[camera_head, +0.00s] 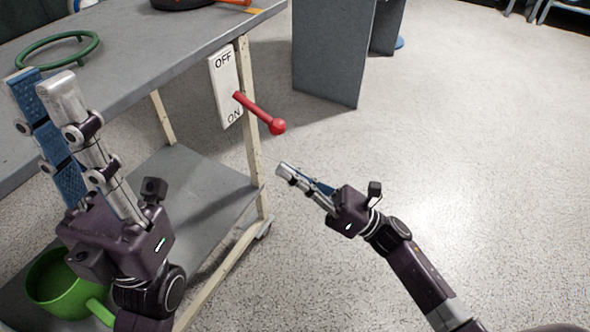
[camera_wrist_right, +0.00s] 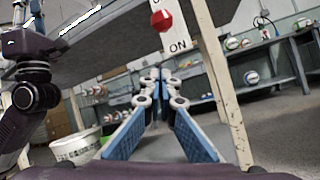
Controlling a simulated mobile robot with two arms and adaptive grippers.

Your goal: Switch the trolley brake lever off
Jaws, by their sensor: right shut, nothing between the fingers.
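The brake lever (camera_head: 258,112) is a red rod with a round knob. It sticks out from a white plate (camera_head: 222,78) on the trolley's post, marked OFF above and ON below. In the right wrist view the red knob (camera_wrist_right: 162,20) shows just above the word ON. My right gripper (camera_head: 283,169) is shut and empty, below the knob and apart from it. I cannot tell the lever's exact setting.
A green ring (camera_head: 55,38) lies on the trolley top. A green mug-like container (camera_head: 60,290) is on the lower shelf (camera_head: 195,190). A grey panel (camera_head: 330,50) stands behind the trolley. The floor at right is clear.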

